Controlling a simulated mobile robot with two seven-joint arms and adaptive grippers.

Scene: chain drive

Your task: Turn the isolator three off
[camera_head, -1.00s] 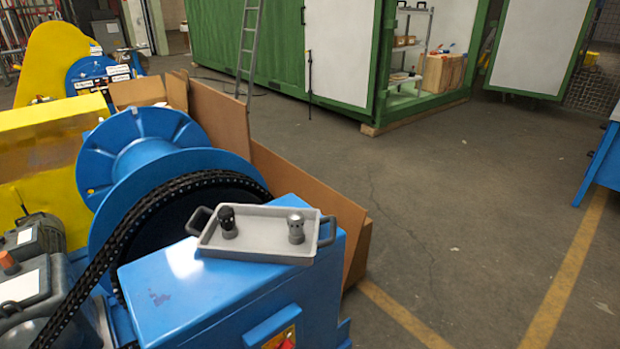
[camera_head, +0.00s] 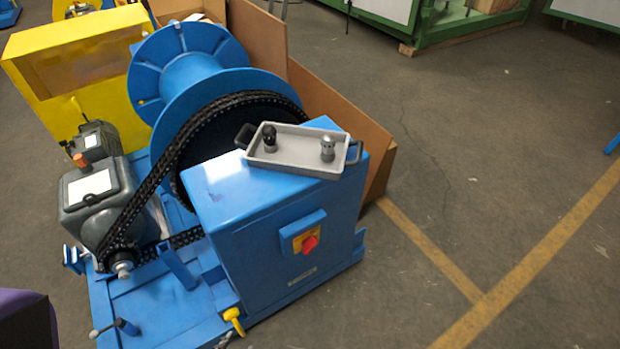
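A red rotary isolator switch (camera_head: 309,244) on a yellow plate sits on the front face of the blue cabinet (camera_head: 240,200), under a small blue hood (camera_head: 303,223). I see no readable number on it, and its exact handle angle is too small to tell. A small label (camera_head: 302,275) is below it. Neither of my grippers is clearly in view. A dark and purple shape (camera_head: 27,318) shows at the lower left edge, and I cannot tell what it is.
A grey tray (camera_head: 290,161) with two small knobbed items lies on the cabinet top. A black chain (camera_head: 160,180) runs from the blue drum (camera_head: 190,75) to a small sprocket. A yellow hook (camera_head: 233,320) is low in front. Floor on the right is clear.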

